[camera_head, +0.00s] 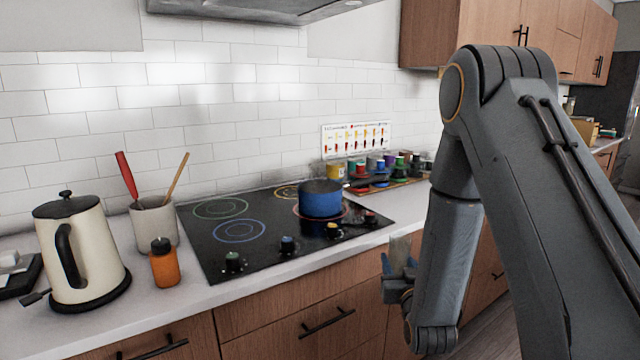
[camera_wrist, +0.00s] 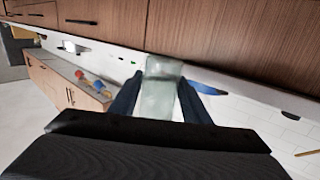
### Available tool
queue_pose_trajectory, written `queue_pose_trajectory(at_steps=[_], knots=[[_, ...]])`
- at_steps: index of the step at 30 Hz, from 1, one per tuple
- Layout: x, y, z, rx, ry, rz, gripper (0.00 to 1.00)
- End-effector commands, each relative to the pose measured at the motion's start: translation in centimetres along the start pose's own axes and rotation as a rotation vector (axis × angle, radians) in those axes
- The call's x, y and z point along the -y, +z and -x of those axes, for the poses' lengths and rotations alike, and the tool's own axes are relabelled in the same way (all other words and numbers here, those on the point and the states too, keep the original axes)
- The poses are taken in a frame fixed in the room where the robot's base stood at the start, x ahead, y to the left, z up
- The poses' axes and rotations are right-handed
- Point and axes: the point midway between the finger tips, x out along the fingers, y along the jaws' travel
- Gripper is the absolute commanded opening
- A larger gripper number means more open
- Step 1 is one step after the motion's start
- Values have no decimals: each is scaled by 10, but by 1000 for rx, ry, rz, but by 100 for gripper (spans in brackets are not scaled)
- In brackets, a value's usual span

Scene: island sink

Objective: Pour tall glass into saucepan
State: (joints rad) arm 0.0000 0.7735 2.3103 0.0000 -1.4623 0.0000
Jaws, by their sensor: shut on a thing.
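My gripper (camera_head: 398,270) is in front of the counter edge, to the right of and nearer than the saucepan. It is shut on the tall glass (camera_head: 401,247), a pale see-through glass that looks roughly upright. In the wrist view the glass (camera_wrist: 163,92) stands between the two dark fingers of my gripper (camera_wrist: 160,105). A blue shape beside the right finger may be the saucepan. The glass's contents cannot be made out.
The cooktop (camera_head: 215,258) has several knobs along its front. A kettle (camera_head: 82,250), an orange bottle (camera_head: 164,265) and a utensil crock (camera_head: 154,225) stand to its left. Small colourful jars (camera_head: 385,165) stand behind, right of the saucepan. A range hood (camera_head: 250,8) hangs above.

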Motion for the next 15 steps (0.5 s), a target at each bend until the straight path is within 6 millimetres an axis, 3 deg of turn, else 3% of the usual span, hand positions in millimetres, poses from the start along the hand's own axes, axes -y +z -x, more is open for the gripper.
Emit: queue_pose_trajectory(at_steps=[9, 15], knots=[[0, 9, -4, -2, 0, 0, 16], [13, 2, 0, -2, -17, 1, 16]])
